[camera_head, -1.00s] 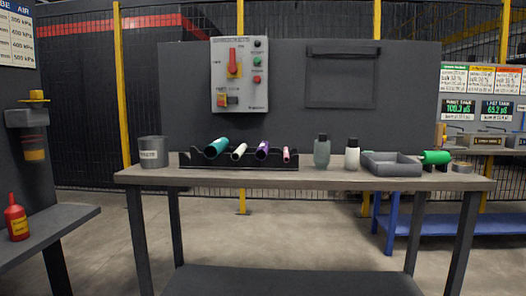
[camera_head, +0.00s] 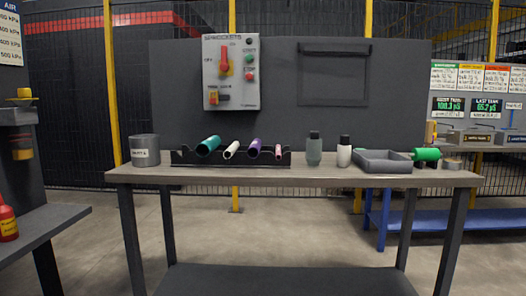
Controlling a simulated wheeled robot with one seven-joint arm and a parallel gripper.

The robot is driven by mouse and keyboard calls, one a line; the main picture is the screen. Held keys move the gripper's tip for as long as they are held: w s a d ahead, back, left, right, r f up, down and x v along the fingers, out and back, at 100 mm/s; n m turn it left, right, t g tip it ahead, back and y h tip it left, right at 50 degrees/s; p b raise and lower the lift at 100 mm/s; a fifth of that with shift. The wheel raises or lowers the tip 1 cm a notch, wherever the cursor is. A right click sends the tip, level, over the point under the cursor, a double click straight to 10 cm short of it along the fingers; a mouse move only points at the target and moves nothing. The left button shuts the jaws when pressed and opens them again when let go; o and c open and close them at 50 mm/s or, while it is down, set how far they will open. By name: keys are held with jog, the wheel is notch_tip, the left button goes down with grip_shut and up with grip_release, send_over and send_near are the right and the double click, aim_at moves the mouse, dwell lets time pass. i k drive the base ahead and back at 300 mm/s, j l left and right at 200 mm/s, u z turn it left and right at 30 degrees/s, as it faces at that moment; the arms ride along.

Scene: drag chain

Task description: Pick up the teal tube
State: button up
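The teal tube (camera_head: 208,146) lies tilted in a black rack (camera_head: 230,161) on the workbench, at the rack's left end. Its open end faces me and points up to the left in the picture. A white tube (camera_head: 231,150), a purple tube (camera_head: 254,148) and a thin pink tube (camera_head: 278,152) lie in the same rack to its right. My gripper is not in view.
On the bench (camera_head: 330,177), a grey canister (camera_head: 145,151) stands left of the rack. Right of it stand a grey-green bottle (camera_head: 314,149), a white bottle (camera_head: 344,152), a grey tray (camera_head: 382,164) and a green roll (camera_head: 426,154). A side table with a red bottle (camera_head: 7,222) is at left.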

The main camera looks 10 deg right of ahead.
aim_at(203, 149)
jog(key=u, duration=3.2)
jog(key=z, duration=2.95)
jog(key=i+l, duration=0.2)
jog(key=i, duration=0.15)
jog(key=i+l, duration=0.2)
jog(key=i, duration=0.2)
jog(key=l+z, duration=0.05)
